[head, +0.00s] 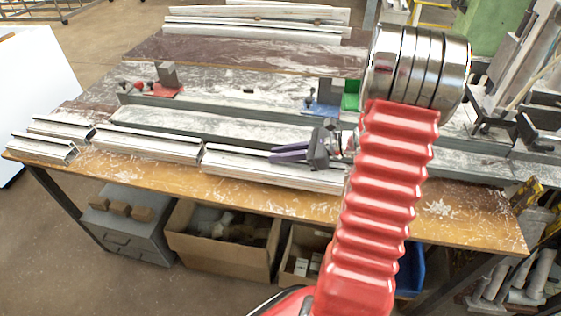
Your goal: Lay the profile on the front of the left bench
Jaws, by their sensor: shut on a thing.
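My gripper (281,153) comes out from behind my red arm, its dark jaws pointing left. It is shut at the upper edge of a pale metal profile (240,166). This profile lies along the front of the wooden bench (440,208), its right end partly hidden by my arm. I cannot tell whether it rests fully on the bench top or is slightly raised. Another long profile (150,144) lies just left of it, end to end. Two shorter profiles, one (40,147) at the front left corner and one (60,127) behind it, lie further left.
A long grey rail (220,120) with a red clamp (155,88) and a blue clamp (322,108) runs behind the profiles. More pale strips (250,28) lie at the back. Cardboard boxes (222,255) and a grey drawer unit (128,222) stand below. The bench's front right is bare.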

